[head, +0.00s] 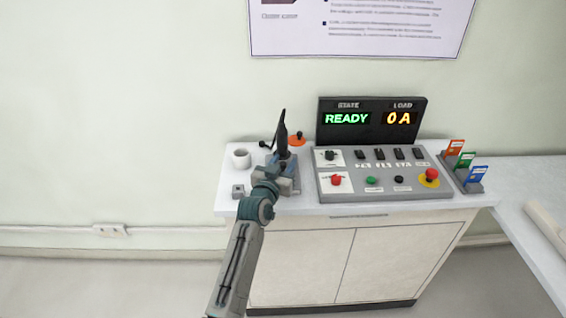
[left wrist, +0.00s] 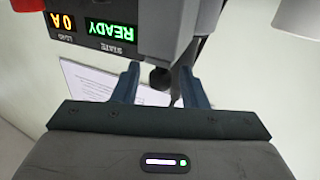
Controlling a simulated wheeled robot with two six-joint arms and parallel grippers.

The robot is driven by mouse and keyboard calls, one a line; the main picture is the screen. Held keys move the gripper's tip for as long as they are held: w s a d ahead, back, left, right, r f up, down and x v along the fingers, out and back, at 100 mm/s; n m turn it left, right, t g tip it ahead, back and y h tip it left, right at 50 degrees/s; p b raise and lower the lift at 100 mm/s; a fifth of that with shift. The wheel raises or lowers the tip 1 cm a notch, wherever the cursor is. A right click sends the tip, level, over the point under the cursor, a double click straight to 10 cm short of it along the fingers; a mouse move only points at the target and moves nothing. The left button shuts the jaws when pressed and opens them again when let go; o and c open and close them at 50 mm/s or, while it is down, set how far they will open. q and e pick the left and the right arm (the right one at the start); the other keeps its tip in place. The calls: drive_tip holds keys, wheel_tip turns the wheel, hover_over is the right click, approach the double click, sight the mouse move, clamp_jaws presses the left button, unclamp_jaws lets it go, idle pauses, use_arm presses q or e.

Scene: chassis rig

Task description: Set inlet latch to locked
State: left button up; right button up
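The grey inlet unit (head: 290,186) stands on the cabinet top left of the console, partly covered by my left arm. In the left wrist view, a grey housing (left wrist: 168,18) fills the top centre, with a dark round knob (left wrist: 160,78) by it. My left gripper (head: 282,148) is at the unit. Its blue fingers (left wrist: 160,85) are spread, with the knob and a thin dark rod showing between them. No finger is seen pressing on the knob. I cannot tell the latch's position or read any mark on it. My right gripper is not in view.
The console (head: 372,172) has switches, buttons and a red emergency knob (head: 429,177). Its display (head: 370,120) reads READY and 0 A. A white mug (head: 241,158) stands left of the unit. Coloured cards (head: 466,160) stand at right. A poster (head: 360,28) hangs behind.

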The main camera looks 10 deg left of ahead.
use_arm(q)
clamp_jaws()
drive_tip(key=shift+w+a+b, duration=0.2)
drive_tip(key=shift+w+b, duration=0.05)
drive_tip(key=shift+w, duration=0.4)
drive_tip(key=shift+w+a+b, duration=0.15)
drive_tip(key=shift+w+b, duration=0.1)
drive_tip(key=shift+w, duration=0.35)
drive_tip(key=shift+s+r, duration=0.1)
unclamp_jaws()
